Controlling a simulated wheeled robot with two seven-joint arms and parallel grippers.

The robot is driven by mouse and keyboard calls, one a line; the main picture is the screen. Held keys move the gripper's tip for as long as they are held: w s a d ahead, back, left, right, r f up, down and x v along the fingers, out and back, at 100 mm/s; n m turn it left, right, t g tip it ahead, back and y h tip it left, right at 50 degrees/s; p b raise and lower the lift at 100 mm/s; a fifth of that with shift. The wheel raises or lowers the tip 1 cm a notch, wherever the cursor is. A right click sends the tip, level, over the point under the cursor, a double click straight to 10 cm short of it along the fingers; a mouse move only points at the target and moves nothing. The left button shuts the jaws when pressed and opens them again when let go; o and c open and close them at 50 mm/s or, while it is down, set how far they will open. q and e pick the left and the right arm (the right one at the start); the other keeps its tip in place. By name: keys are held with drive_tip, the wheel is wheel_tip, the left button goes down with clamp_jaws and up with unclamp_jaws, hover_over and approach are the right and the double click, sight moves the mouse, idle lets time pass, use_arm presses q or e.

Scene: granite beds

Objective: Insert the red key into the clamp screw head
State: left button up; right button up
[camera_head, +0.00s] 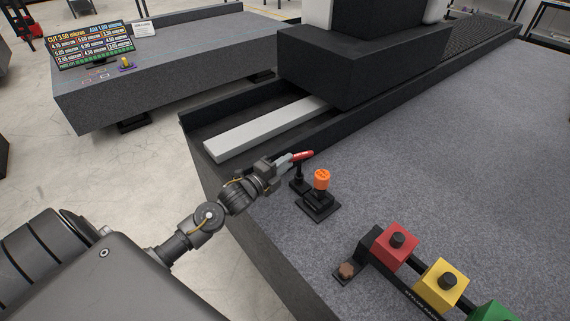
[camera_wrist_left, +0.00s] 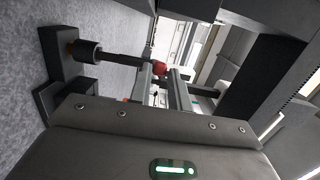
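The red key (camera_head: 302,155) stands with its handle on a dark shaft above a small black holder (camera_head: 299,186) near the granite edge. In the left wrist view its red handle (camera_wrist_left: 158,68) shows at the fingertips. My left gripper (camera_head: 288,160) is at the handle, its pale fingers (camera_wrist_left: 162,82) apart with the red handle at their tips; I cannot tell whether they press on it. A brown screw head (camera_head: 346,271), possibly the clamp screw head, sits at the near end of the black rack. My right gripper is out of view.
An orange cylinder (camera_head: 321,179) on a black base stands right beside the holder. The rack bears red (camera_head: 394,246), yellow (camera_head: 441,286) and green (camera_head: 493,312) blocks. A dark raised rail (camera_head: 360,120) runs behind. The granite bed (camera_head: 450,180) to the right is clear.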

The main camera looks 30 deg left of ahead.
use_arm(q)
drive_tip(key=o, duration=0.4)
drive_tip(key=p+v, duration=0.2)
drive_tip(key=v, duration=0.3)
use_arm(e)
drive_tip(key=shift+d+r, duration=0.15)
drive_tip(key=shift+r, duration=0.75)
use_arm(q)
drive_tip(key=shift+b+v, duration=0.95)
drive_tip(key=shift+v, duration=4.45)
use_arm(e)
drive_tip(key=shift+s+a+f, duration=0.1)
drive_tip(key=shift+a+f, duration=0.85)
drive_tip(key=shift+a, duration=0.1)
